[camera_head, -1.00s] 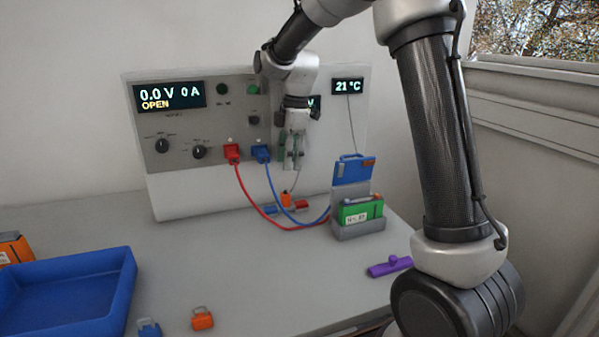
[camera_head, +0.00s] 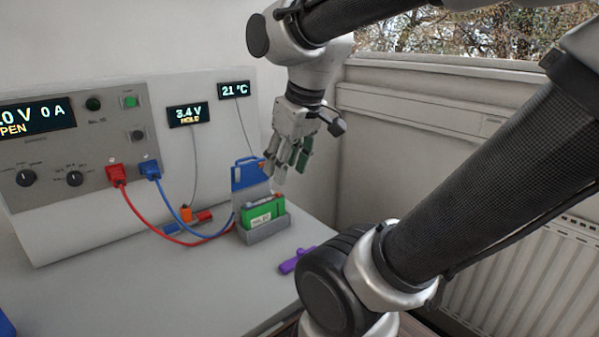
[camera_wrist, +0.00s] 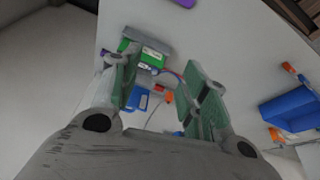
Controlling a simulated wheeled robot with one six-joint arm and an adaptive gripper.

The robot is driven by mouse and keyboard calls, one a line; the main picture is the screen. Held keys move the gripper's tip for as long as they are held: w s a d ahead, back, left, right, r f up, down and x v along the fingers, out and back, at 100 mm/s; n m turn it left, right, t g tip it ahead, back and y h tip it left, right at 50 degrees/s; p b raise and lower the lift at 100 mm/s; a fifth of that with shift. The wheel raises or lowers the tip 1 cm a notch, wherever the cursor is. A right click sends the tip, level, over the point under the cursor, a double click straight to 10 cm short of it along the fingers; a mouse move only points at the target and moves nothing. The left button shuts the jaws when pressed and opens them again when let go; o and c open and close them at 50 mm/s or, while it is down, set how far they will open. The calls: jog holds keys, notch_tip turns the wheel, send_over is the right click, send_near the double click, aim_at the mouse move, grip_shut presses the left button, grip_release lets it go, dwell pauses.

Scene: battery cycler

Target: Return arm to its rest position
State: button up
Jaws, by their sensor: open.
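My gripper (camera_head: 291,165) is open and empty in the head view, fingers pointing down, in the air near the battery holder with its raised blue lid (camera_head: 249,173). The wrist view also shows my gripper (camera_wrist: 163,85) with its two green-padded fingers apart and nothing between them in their grasp. A green battery (camera_head: 263,213) sits in the grey holder (camera_head: 268,235); it also shows in the wrist view (camera_wrist: 152,56), beyond the fingers. My arm fills the right of the head view.
The cycler panel (camera_head: 60,150) stands at the left, with red (camera_head: 117,174) and blue (camera_head: 150,170) plugs and cables running towards the holder. Displays read 3.4 V HOLD (camera_head: 188,115) and 21 °C (camera_head: 234,90). A purple piece (camera_head: 295,262) lies on the table (camera_head: 190,290). A blue tray (camera_wrist: 290,107) shows in the wrist view.

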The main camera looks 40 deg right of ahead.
jog(key=s, duration=0.1)
jog(key=s+m, duration=0.1)
jog(key=s+f+m, duration=0.1)
jog(key=shift+d+f+t, duration=0.1)
jog(key=shift+d+t, duration=0.2)
jog(key=shift+d, duration=0.1)
